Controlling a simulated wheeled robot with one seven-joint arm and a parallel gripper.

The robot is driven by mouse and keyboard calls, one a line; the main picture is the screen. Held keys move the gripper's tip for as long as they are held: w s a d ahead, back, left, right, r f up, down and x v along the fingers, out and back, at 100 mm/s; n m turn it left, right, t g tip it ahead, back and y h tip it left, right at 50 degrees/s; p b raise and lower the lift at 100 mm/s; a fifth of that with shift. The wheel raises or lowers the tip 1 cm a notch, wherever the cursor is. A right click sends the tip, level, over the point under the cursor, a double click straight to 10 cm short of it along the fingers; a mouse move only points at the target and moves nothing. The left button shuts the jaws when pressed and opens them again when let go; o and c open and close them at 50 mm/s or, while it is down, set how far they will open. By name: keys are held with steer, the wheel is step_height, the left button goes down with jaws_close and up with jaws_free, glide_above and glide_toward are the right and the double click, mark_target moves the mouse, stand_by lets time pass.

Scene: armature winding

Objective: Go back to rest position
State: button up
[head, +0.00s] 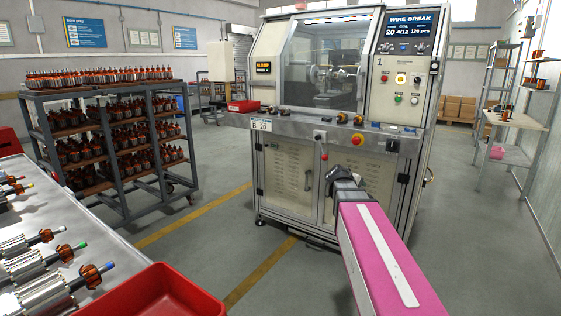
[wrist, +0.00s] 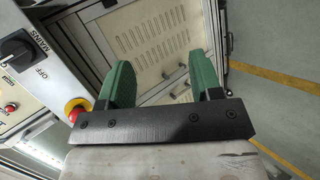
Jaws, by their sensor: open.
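My gripper (wrist: 165,85) shows in the wrist view with its two green fingers apart and nothing between them. It is in front of the vented cabinet door (wrist: 163,40) of the winding machine. In the head view, my pink arm reaches forward from the bottom right, and its dark end is in front of the machine's lower doors. The winding machine (head: 285,170) stands in the middle of the head view, and its screen reads WIRE BREAK. The fingertips are hidden in the head view.
The machine's front ledge carries a red emergency button (wrist: 75,110) and a MAINS switch (wrist: 15,47) close to my gripper. A rack of armatures (head: 115,130) stands left. A table with armatures and a red tray (head: 150,295) is at lower left.

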steer(key=s+a+f+m+g+y, duration=0.3)
steer(key=s+a+f, duration=0.3)
steer(key=s+f, duration=0.4)
steer(key=s+a+f+m+g+y, duration=0.3)
steer(key=s+a+f+m+y, duration=0.2)
steer(key=s+f, duration=0.5)
step_height(320, 180, down, 5)
steer(key=shift+s+a+r+g+y, duration=0.2)
steer(key=shift+a+g+y, duration=0.1)
steer(key=shift+a, duration=0.25)
